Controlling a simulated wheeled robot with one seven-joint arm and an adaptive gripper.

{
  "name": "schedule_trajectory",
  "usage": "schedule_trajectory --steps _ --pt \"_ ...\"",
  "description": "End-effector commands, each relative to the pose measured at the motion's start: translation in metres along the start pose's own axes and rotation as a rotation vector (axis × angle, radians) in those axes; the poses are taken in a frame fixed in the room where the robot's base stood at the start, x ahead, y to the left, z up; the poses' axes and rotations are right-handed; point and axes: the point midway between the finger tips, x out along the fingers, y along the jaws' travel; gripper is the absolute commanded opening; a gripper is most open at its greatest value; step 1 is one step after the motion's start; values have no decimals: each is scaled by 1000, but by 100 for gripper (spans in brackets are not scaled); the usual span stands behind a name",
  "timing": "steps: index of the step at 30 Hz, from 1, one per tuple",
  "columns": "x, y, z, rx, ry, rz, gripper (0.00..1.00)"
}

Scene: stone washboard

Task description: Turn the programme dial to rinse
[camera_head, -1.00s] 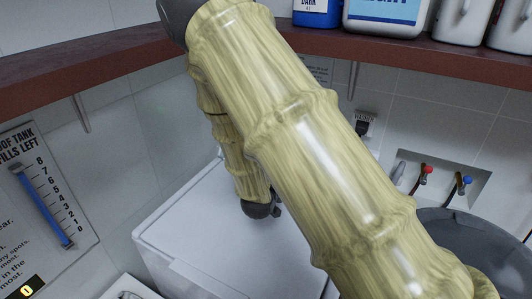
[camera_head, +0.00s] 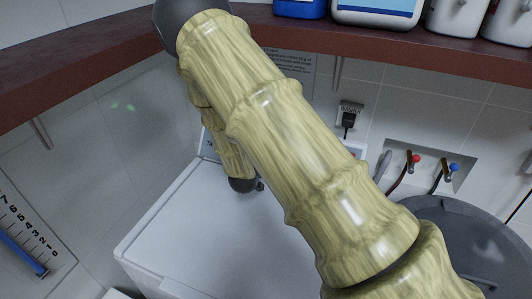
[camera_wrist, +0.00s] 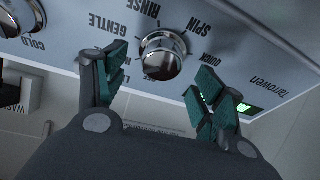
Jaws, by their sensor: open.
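The programme dial (camera_wrist: 163,55) is a round silver knob on the machine's pale panel (camera_wrist: 75,18) in the wrist view. Upside-down labels ring it, among them RINSE, SPIN, GENTLE and QUICK. I cannot make out for certain which label it points to. My gripper (camera_wrist: 161,68) is open, with one teal-padded finger on each side of the dial in the picture. I see no clear contact with it. In the head view the white machine (camera_head: 185,235) stands in the corner, and my arm covers much of its panel.
Another knob (camera_wrist: 22,15) sits beside the COLD label, left in the wrist view. In the head view, a brown shelf (camera_head: 90,75) with bottles runs above, and taps (camera_head: 415,160) and a grey tub (camera_head: 450,225) are right.

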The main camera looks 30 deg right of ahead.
Motion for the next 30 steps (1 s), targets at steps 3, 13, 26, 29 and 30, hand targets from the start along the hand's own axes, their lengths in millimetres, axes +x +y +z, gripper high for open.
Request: schedule_trajectory --steps 3,13,26,29,30 --pt "14 -1 0 -2 -2 0 69" --pt "31 -1 1 -1 -1 0 69" --pt "31 -1 1 -2 -1 0 34" --pt "31 -1 1 -2 -1 0 24" --pt "31 -1 1 -2 -1 0 24"
